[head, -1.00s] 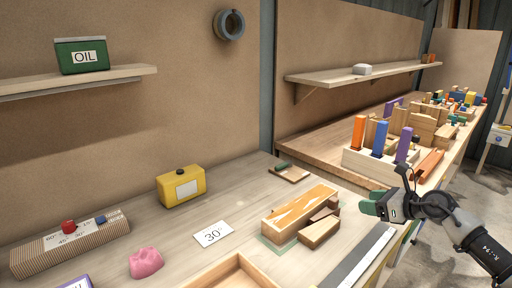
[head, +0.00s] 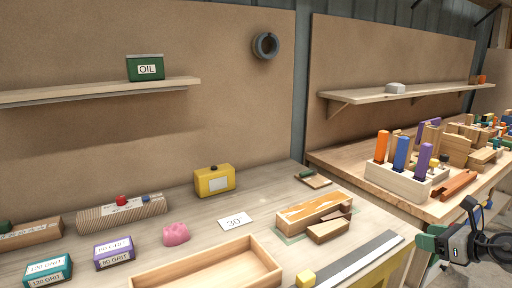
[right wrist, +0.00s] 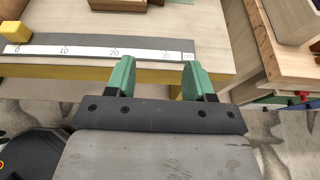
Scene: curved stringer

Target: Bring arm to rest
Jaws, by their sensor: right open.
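My right gripper (head: 432,243) is at the right edge of the head view, in front of the gap between the two benches. In the right wrist view its two green fingers (right wrist: 158,80) are apart with nothing between them. They point toward the near bench's front edge, close to the end of the ruler strip (right wrist: 90,50). My left gripper is not in view.
The near bench (head: 200,232) holds a wooden block assembly (head: 315,212), a "30°" card (head: 235,221), a yellow can (head: 214,181), a pink lump (head: 176,234), grit boxes (head: 114,253), an open wooden tray (head: 205,275) and a yellow cube (head: 305,279). The right bench carries colored-handled tools (head: 402,153).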

